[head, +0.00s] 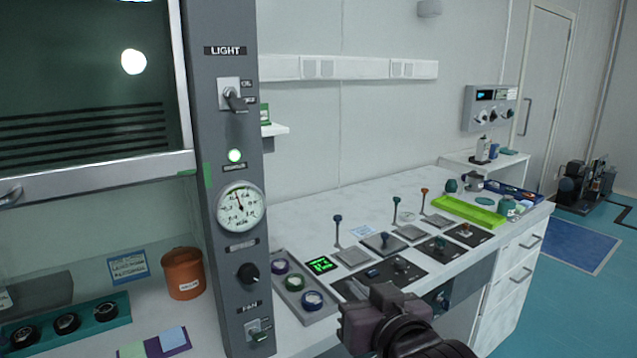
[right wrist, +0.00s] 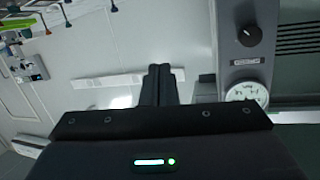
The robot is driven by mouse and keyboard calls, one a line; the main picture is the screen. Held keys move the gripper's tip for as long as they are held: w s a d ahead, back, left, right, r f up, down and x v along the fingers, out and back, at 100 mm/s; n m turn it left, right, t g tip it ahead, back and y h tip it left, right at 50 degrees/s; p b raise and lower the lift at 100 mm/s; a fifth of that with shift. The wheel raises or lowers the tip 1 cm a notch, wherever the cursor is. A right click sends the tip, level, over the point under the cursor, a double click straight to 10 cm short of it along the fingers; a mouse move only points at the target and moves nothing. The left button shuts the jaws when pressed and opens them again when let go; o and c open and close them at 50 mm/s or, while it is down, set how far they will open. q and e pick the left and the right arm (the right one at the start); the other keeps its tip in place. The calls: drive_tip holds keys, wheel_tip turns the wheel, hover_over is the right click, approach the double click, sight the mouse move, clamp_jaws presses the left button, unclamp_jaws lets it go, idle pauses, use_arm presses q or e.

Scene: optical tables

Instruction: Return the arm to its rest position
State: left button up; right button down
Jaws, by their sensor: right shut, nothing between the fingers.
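My right gripper (head: 372,318) is in the lower middle of the head view, in front of the white bench. In the right wrist view its two dark fingers (right wrist: 162,84) are together with nothing between them. They point toward the pale wall, close to the grey control column in the picture. The left gripper does not show in either view.
The grey column (head: 238,170) carries a light switch, a gauge (head: 241,208), a black knob and a fan switch. The white bench (head: 310,260) holds several knobs and levers and a lime green tray (head: 463,211). An orange-brown pot (head: 184,273) stands left of the column.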

drive_tip(key=s+d+f+g+h, duration=0.2)
drive_tip(key=s+d+f+g, duration=0.3)
drive_tip(key=f, duration=0.5)
drive_tip(key=s+d+f+g+h, duration=0.1)
drive_tip(key=s+d+f+g, duration=0.25)
drive_tip(key=s+f, duration=0.55)
drive_tip(key=s+d+f+g+h, duration=0.25)
drive_tip(key=s+d+f, duration=0.3)
drive_tip(key=f, duration=0.55)
wheel_tip(320, 180, down, 30)
drive_tip(key=s+g, duration=0.2)
drive_tip(key=s, duration=0.1)
drive_tip(key=s+d+f, duration=0.1)
drive_tip(key=s+f, duration=0.6)
drive_tip(key=s, duration=0.2)
drive_tip(key=s+d+f+g+p, duration=0.1)
drive_tip(key=s+d+f, duration=0.1)
drive_tip(key=s+f, duration=0.6)
drive_tip(key=shift+s+d+f+p, duration=0.2)
drive_tip(key=shift+s+d+p, duration=0.1)
drive_tip(key=shift+s, duration=0.35)
